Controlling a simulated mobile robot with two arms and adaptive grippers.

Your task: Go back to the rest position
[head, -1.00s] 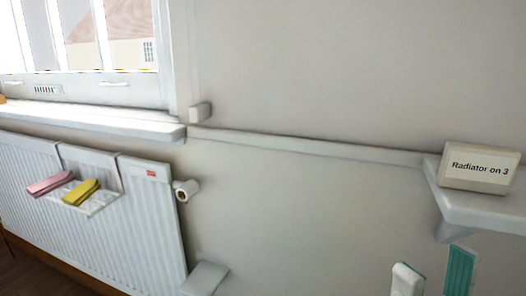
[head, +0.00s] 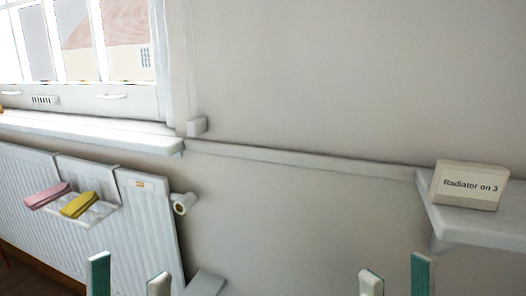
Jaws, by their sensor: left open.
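My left gripper (head: 128,278) shows at the bottom edge, left of centre, in front of the radiator's lower right part. Its two fingers, teal and white, point up and stand apart with nothing between them. My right gripper (head: 396,277) shows at the bottom edge, right of centre, below and left of the wall shelf. Its two fingers also stand apart with only wall behind the gap. Both arms are below the picture and hidden.
A white radiator (head: 150,225) with a valve (head: 183,203) stands at left, a pink cloth (head: 46,196) and a yellow cloth (head: 79,205) on its rack.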

